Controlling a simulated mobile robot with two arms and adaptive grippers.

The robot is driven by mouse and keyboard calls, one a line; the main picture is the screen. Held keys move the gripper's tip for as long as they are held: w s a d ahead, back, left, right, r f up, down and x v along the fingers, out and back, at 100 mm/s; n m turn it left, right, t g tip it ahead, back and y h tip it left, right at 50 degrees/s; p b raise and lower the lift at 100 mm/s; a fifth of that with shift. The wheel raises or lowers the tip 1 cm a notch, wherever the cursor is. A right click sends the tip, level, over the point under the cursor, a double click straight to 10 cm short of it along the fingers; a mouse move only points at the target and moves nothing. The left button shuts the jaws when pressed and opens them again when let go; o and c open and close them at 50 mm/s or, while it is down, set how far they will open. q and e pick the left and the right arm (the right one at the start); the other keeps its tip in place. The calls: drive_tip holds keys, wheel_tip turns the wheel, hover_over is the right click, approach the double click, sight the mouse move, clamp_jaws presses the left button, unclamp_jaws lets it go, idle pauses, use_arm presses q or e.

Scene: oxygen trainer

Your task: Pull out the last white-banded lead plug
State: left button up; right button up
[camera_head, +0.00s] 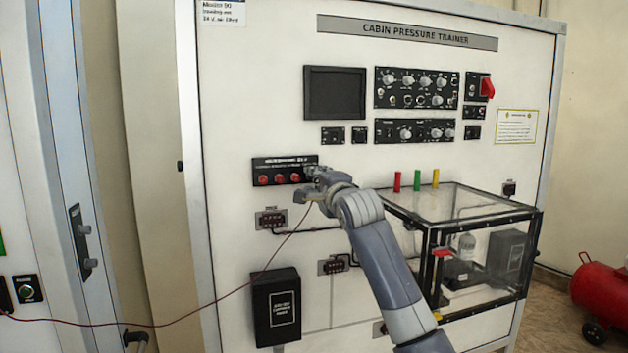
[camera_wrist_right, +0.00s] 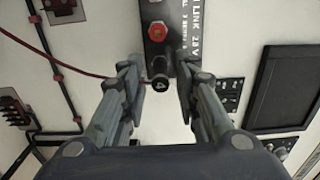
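A black plug (camera_wrist_right: 160,84) with a white mark on its end sits at the lower end of the small black socket panel (camera_wrist_right: 170,15). No white band can be made out. A dark red lead (camera_wrist_right: 85,73) runs left from behind my right gripper's finger; its joint with the plug is hidden. My right gripper (camera_wrist_right: 157,75) is open, one finger on each side of the plug with gaps visible. In the head view, my right gripper (camera_head: 314,185) is at the right end of the socket panel (camera_head: 284,163) and hides the plug. My left gripper is not in view.
Red round parts (camera_head: 279,179) line the socket panel. Below are a small connector block (camera_head: 271,220) and a black box (camera_head: 276,307). A clear chamber (camera_head: 480,255) juts out right of my arm. The red lead (camera_head: 235,290) sags across the lower left.

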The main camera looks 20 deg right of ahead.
sight(317, 182)
drive_tip(key=shift+p, duration=0.4)
idle(0.4)
clamp_jaws()
drive_tip(key=shift+s+f, duration=0.1)
drive_tip(key=shift+f, duration=0.05)
drive_tip(key=shift+s, duration=0.15)
drive_tip(key=shift+s+d+b, duration=0.1)
drive_tip(key=shift+s+b, duration=0.6)
drive_tip(key=shift+s, duration=1.55)
